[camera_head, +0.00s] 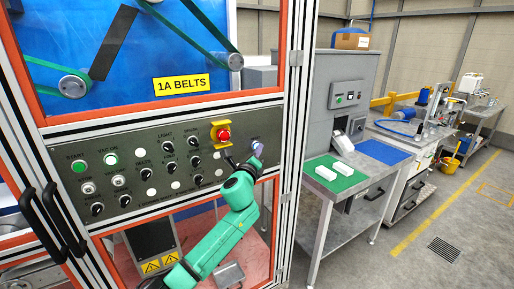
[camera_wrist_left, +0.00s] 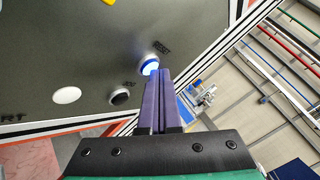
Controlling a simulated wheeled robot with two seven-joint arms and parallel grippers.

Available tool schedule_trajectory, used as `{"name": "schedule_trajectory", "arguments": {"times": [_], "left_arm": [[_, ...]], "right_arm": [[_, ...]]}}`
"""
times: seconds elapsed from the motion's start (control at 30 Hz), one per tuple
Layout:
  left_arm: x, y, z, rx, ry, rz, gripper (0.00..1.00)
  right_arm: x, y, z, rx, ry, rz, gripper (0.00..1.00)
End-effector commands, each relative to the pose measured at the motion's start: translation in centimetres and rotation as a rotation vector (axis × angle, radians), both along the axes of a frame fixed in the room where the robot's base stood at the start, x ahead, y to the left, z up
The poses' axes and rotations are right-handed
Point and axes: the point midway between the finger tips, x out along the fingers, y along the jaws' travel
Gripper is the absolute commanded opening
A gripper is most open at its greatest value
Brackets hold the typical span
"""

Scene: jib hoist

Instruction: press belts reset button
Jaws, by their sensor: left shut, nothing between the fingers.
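The reset button (camera_wrist_left: 149,65) is a round button with a blue-white glow and a pale ring, under a label reading RESET in the left wrist view. My left gripper (camera_wrist_left: 155,76) is shut, its purple fingers together and empty, with the tips at the button's lower edge. I cannot tell whether they touch it. In the head view my left gripper (camera_head: 259,148) is at the right end of the grey control panel (camera_head: 140,150), and it hides most of the button. My right gripper is not in view.
A red emergency stop (camera_head: 223,134) on a yellow base sits left of my gripper. The cabinet's orange-edged frame and black handles (camera_head: 65,220) stand close. A table with a green mat (camera_head: 335,174) is to the right.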

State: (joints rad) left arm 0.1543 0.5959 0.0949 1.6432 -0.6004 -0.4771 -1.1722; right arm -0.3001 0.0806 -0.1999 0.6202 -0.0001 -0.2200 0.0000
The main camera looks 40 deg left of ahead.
Motion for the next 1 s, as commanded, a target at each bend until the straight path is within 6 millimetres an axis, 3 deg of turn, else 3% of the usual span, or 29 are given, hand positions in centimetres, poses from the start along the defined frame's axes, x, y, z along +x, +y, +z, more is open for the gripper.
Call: {"name": "schedule_trajectory", "arguments": {"times": [0.67, 1.0], "left_arm": [[0.1, 0.5, 0.1, 0.0, -0.002, 0.001, 0.0], [-0.4, -1.0, 0.0, -0.002, -0.001, 0.0, 0.0]], "right_arm": [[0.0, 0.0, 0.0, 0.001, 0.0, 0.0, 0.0], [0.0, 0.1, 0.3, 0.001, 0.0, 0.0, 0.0]]}}
